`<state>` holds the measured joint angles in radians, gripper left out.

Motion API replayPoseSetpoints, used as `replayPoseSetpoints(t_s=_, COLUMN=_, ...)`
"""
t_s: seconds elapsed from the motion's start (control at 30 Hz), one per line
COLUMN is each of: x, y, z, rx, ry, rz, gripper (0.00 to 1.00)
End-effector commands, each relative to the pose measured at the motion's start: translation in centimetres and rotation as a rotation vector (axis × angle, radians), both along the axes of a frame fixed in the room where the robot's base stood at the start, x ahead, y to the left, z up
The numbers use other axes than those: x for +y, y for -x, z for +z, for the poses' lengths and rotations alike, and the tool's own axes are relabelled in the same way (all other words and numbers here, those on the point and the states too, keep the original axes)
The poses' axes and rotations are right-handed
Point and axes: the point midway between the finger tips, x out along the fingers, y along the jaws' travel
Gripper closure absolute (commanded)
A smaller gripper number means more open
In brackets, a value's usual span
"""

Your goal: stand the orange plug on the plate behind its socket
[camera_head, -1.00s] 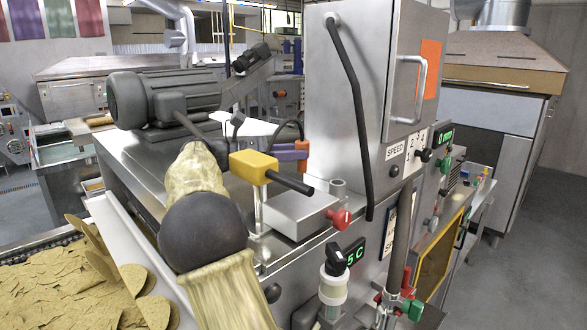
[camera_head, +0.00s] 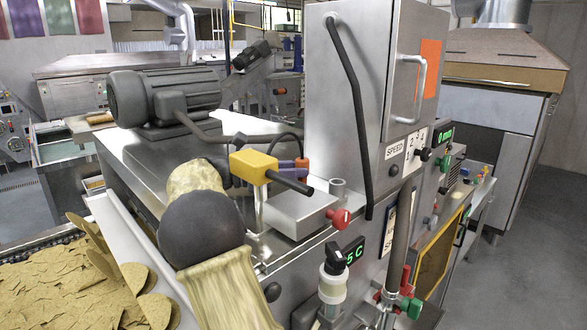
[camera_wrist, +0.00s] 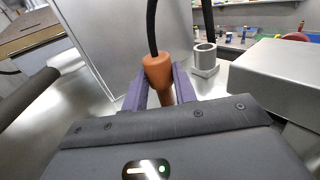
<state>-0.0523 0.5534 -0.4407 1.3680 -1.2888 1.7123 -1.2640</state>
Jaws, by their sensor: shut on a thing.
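The orange plug (camera_wrist: 158,72) is between the two purple fingers of my gripper (camera_wrist: 160,88) in the wrist view. A black cable rises from its top, and its lower part is partly hidden by the gripper body. In the head view only a bit of the plug (camera_head: 302,163) shows beside a purple finger, behind the yellow block. The grey, open-topped socket (camera_wrist: 205,57) stands to the right of the plug in the wrist view, apart from it. The socket also shows in the head view (camera_head: 338,188). I cannot tell whether the plug touches the metal surface below.
A yellow block with a black handle (camera_head: 254,167) stands in front of my gripper. A steel box (camera_head: 290,214) with a red knob (camera_head: 340,218) is near the socket. The tall steel cabinet (camera_head: 345,100) rises behind at the right. A motor (camera_head: 160,98) sits at the left.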

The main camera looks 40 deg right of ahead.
Motion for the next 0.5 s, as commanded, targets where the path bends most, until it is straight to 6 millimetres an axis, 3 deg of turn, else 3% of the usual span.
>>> replayPoseSetpoints(t_s=0.03, x=0.00, y=0.00, z=-0.03, rx=0.000, ry=0.000, rz=0.000, gripper=0.66)
replayPoseSetpoints(t_s=0.1, x=0.00, y=0.00, z=-0.02, rx=0.000, ry=0.000, rz=0.000, gripper=0.53)
replayPoseSetpoints(t_s=0.13, x=0.01, y=-0.01, z=-0.02, rx=0.000, ry=0.000, rz=0.000, gripper=0.50)
replayPoseSetpoints(t_s=0.5, x=-0.01, y=0.01, z=0.49, rx=-0.002, ry=0.000, rz=0.000, gripper=0.50)
